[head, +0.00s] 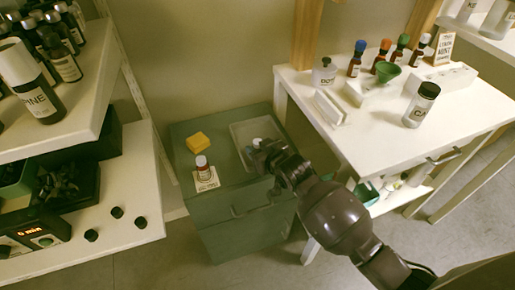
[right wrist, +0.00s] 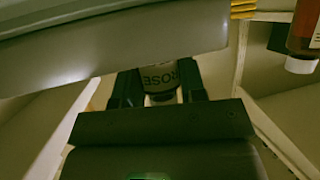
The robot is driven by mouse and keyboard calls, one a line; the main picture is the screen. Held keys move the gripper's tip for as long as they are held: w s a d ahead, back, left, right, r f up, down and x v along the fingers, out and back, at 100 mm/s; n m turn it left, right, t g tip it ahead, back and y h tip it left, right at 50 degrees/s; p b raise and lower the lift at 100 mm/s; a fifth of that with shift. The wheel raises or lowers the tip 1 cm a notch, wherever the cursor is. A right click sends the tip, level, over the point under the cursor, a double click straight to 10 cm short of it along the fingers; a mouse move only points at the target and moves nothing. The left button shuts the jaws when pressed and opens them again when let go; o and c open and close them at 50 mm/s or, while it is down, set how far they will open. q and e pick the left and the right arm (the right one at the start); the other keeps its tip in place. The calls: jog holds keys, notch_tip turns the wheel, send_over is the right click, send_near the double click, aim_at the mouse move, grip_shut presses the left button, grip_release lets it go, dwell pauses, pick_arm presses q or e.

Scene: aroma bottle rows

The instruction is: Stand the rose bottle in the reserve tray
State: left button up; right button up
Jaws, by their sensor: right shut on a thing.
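The rose bottle (right wrist: 160,78), with a pale label reading ROSE, is between the fingers of my right gripper (right wrist: 158,90) in the right wrist view; its label appears upside down there. In the head view my right gripper (head: 264,154) is shut at the grey reserve tray (head: 238,132), over its near part. A small pale top (head: 257,142) shows beside the fingers; most of the bottle is hidden by the gripper. I cannot tell whether the bottle touches the tray floor. My left gripper is not in view.
The tray is on a green cabinet (head: 226,230).

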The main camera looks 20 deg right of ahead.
jog(key=shift+f, duration=0.2)
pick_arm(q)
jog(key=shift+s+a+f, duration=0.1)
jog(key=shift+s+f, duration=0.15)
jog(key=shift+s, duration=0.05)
pick_arm(e)
jog(key=o, duration=0.9)
jog(key=shift+r, duration=0.1)
